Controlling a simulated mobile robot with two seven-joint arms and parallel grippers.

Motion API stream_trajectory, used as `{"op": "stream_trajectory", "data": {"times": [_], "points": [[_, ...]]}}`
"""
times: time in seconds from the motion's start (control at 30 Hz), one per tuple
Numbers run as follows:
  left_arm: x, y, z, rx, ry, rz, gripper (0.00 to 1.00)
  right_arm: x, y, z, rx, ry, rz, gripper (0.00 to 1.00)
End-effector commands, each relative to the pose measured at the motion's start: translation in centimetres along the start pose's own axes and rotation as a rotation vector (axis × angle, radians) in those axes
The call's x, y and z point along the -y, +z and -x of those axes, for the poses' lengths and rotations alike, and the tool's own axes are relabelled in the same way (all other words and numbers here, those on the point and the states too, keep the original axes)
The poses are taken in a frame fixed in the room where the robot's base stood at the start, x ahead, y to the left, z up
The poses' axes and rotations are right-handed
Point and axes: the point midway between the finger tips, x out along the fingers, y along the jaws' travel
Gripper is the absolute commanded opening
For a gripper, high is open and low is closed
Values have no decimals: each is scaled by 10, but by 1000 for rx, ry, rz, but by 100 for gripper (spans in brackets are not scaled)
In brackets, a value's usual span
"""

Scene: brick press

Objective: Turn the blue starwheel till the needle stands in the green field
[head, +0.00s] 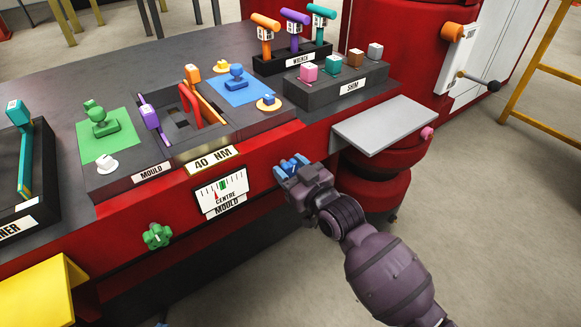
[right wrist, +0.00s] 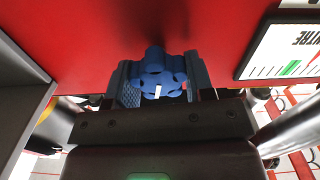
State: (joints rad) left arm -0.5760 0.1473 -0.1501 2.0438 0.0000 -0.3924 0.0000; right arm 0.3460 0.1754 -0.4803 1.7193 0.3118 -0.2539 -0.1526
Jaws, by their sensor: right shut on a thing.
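The blue starwheel (head: 291,167) sits on the red front of the press, right of the gauge. My right gripper (head: 288,169) is shut on it; in the right wrist view the blue wheel (right wrist: 160,72) stands between the two fingers, with a white mark on its face. The gauge (head: 222,190), marked CENTRE, has a white dial with a small green field. Its red needle (head: 216,195) appears to stand left of the green field.
A green starwheel (head: 157,236) is on the front, left of the gauge. A grey shelf (head: 385,125) juts out right of my gripper. On top stand the mould box with a red handle (head: 190,105), a wrench rack (head: 292,62) and a shim block (head: 340,88).

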Motion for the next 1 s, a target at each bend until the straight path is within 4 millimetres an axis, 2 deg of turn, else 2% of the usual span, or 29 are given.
{"op": "stream_trajectory", "data": {"times": [0.23, 1.0], "points": [[2, -13, 6, -16, -3, 4, 0, -2, -4, 0, -2, 1, -227, 25], [5, -5, 19, 11, -11, 10, 0, -4, 0, 0, -2, 0, -937, 25]]}}
